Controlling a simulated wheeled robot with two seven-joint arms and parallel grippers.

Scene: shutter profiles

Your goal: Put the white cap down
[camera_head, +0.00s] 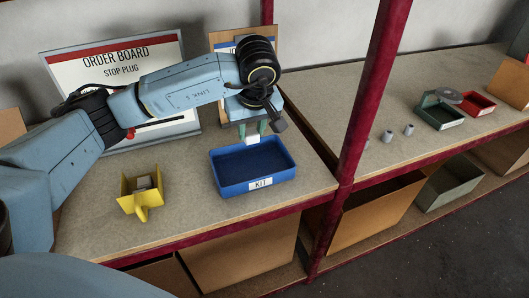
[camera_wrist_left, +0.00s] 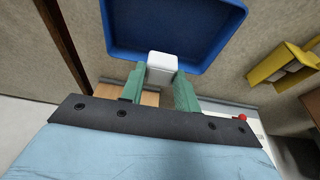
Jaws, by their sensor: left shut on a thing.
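The white cap (camera_head: 252,140) is held between the green fingers of my left gripper (camera_head: 252,130). In the left wrist view the cap (camera_wrist_left: 162,66) shows as a white block between the fingertips (camera_wrist_left: 161,82). My left gripper is shut on it, above the back edge of the blue tray (camera_head: 252,185) marked KIT. In the left wrist view the blue tray (camera_wrist_left: 112,20) lies just beyond the cap, and its visible floor looks empty. I cannot tell the exact height of the cap over the tray. My right gripper is in neither view.
A yellow holder (camera_head: 128,203) with a grey piece inside stands left of the tray. The order board (camera_head: 75,75) reading STOP PLUG stands behind. A red post (camera_head: 370,95) rises right of the tray. Green (camera_head: 440,118) and red (camera_head: 478,104) bins stand farther right.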

